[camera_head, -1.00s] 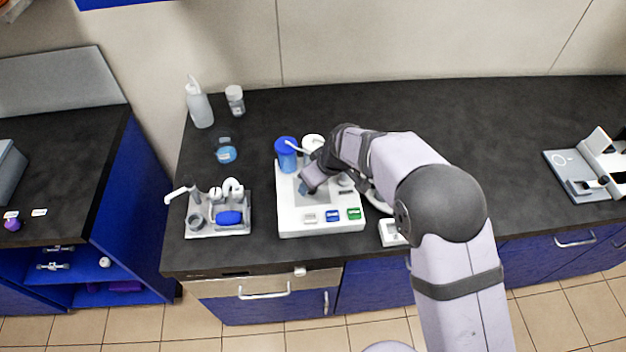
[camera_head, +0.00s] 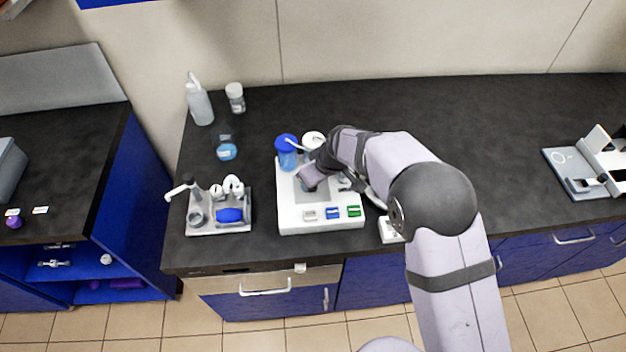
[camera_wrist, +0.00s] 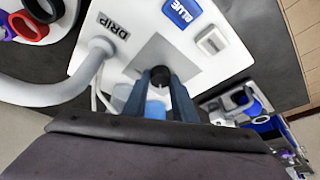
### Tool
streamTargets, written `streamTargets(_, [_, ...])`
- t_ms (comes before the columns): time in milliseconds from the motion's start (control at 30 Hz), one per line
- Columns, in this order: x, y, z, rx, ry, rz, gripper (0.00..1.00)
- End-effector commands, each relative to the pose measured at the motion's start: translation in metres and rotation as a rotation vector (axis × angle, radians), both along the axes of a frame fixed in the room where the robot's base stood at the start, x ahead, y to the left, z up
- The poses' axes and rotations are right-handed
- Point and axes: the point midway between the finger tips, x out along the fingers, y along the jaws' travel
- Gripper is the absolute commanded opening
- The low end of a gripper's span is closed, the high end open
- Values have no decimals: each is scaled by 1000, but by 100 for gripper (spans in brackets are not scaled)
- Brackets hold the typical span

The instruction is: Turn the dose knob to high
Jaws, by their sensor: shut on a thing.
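The white bioreactor station (camera_head: 290,220) stands on the dark bench in the head view. A dark round knob (camera_wrist: 160,74) sits over its grey panel (camera_wrist: 150,52) in the wrist view; I take it to be the dose knob. My gripper (camera_wrist: 160,86) is shut on this knob, one finger on each side. In the head view my gripper (camera_head: 312,177) is over the middle of the station and hides the knob. No pointer or dose marking on the knob can be read.
A blue-capped vessel (camera_head: 286,150) and a white-lidded one (camera_head: 313,141) stand at the station's back. White, blue and green buttons (camera_head: 332,212) line its front. A tool tray (camera_head: 220,228) is to the left. A pale hose (camera_wrist: 50,90) rises near the DRIP label (camera_wrist: 113,26).

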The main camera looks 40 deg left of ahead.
Motion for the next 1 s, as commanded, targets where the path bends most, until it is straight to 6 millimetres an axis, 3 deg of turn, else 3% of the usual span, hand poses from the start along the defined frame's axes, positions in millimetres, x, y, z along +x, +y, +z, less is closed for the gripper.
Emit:
streamTargets(367, [-2, 0, 1, -2, -1, -177, 2])
streamTargets(1000, [-4, 4, -6, 3, -4, -710, 2])
